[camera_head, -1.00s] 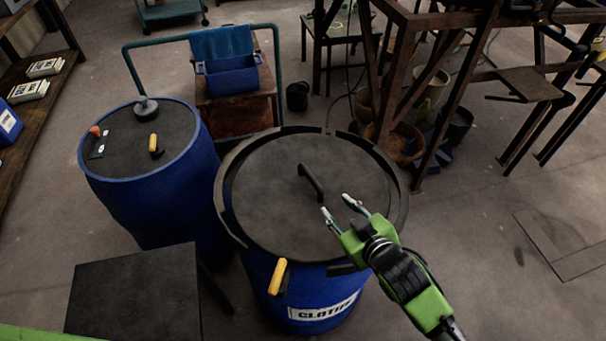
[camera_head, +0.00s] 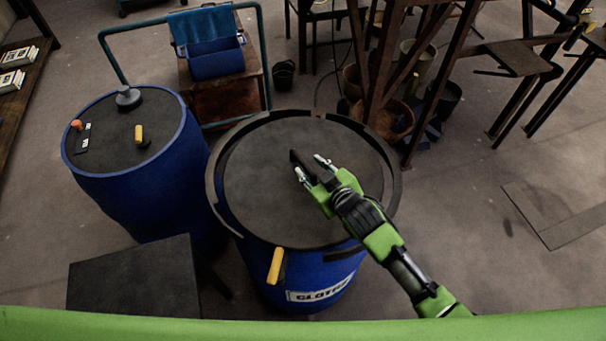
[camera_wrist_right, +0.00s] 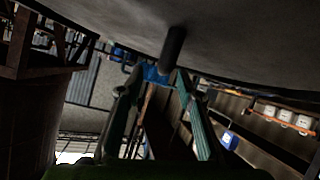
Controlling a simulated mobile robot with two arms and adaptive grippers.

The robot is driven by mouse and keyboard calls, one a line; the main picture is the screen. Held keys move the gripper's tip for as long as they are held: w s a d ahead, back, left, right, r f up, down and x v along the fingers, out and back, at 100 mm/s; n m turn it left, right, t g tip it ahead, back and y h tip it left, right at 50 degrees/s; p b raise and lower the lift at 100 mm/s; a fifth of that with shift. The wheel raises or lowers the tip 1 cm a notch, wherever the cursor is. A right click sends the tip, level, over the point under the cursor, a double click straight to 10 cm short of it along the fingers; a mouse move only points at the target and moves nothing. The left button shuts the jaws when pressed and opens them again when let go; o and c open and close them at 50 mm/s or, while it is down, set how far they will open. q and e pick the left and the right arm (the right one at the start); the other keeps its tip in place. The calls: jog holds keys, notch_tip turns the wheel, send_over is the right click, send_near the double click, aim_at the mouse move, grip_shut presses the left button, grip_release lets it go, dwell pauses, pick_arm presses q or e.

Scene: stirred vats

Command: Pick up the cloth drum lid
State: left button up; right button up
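The cloth drum lid (camera_head: 260,190) is a dark grey disc on top of the blue drum (camera_head: 262,268), whose white label is partly readable. Its dark bar handle (camera_head: 297,158) stands near the middle, partly hidden by my right gripper (camera_head: 310,167). That gripper is open, its two fingertips over the lid at the handle. In the right wrist view the lid (camera_wrist_right: 245,40) fills the top, and the handle (camera_wrist_right: 174,48) shows just beyond and between the open fingertips (camera_wrist_right: 159,76). I cannot tell whether they touch it. My left gripper is not in view.
A second blue drum (camera_head: 140,200) stands at left with small items on its top. A cart with a blue bin (camera_head: 215,60) is behind. A rusty metal frame (camera_head: 372,75) stands at the back right. A dark square panel (camera_head: 133,280) is front left.

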aim_at(305, 164)
jog(key=shift+a+p+x, duration=0.15)
jog(key=shift+p+x, duration=0.15)
jog(key=shift+x, duration=0.95)
jog(key=shift+a+p+x, duration=0.15)
jog(key=shift+p+x, duration=0.1)
jog(key=shift+x, duration=1)
jog(key=shift+s+f, duration=0.1)
jog(key=shift+s, duration=0.15)
grip_shut()
jog(key=shift+w+r, duration=0.15)
jog(key=shift+r, duration=0.1)
